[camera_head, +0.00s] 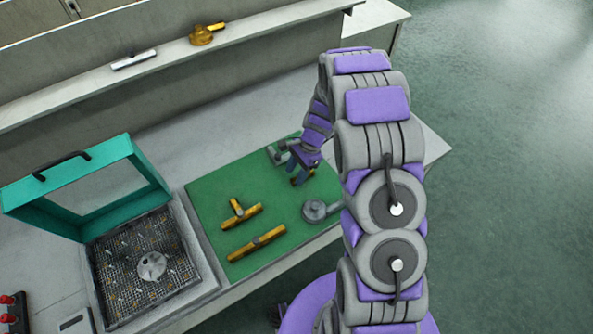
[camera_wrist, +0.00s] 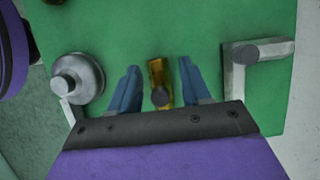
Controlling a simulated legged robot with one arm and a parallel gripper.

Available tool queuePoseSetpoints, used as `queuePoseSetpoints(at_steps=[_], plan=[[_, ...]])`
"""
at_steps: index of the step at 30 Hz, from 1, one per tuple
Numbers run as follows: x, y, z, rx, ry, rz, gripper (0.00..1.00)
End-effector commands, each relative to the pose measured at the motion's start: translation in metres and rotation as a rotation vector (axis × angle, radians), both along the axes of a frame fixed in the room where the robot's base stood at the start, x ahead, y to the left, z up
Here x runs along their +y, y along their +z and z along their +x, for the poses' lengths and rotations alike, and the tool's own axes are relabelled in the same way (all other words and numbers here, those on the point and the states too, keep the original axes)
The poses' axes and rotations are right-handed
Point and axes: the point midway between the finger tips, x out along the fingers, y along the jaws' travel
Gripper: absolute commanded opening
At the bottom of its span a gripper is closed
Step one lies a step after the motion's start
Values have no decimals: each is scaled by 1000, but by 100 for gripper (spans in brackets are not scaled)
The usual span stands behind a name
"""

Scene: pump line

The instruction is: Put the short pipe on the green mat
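The green mat (camera_head: 216,190) lies on the bench and fills most of the wrist view (camera_wrist: 190,25). My gripper (camera_head: 303,172) is low over the mat's right part. A short yellow pipe piece with a grey knob (camera_wrist: 157,72) shows between my two fingers (camera_wrist: 160,80) in the wrist view, over the green mat. A narrow gap shows on each side of it, so my gripper looks open around it. In the head view my gripper mostly hides this yellow piece (camera_head: 297,181). I cannot tell whether it rests on the mat.
A teal-lidded box (camera_head: 75,190) stands left. A shelf behind holds a pale pipe (camera_head: 133,60) and a yellow valve (camera_head: 205,34).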

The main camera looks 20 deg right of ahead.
Motion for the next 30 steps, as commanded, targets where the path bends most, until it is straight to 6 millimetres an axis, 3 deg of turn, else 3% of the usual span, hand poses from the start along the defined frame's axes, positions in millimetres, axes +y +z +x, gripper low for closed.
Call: queuePoseSetpoints(at_steps=[8, 14, 30], plan=[[-2, 1, 0, 0, 0, 2, 47], [-5, 16, 3, -4, -1, -2, 47], [-43, 105, 15, -4, -2, 0, 47]])
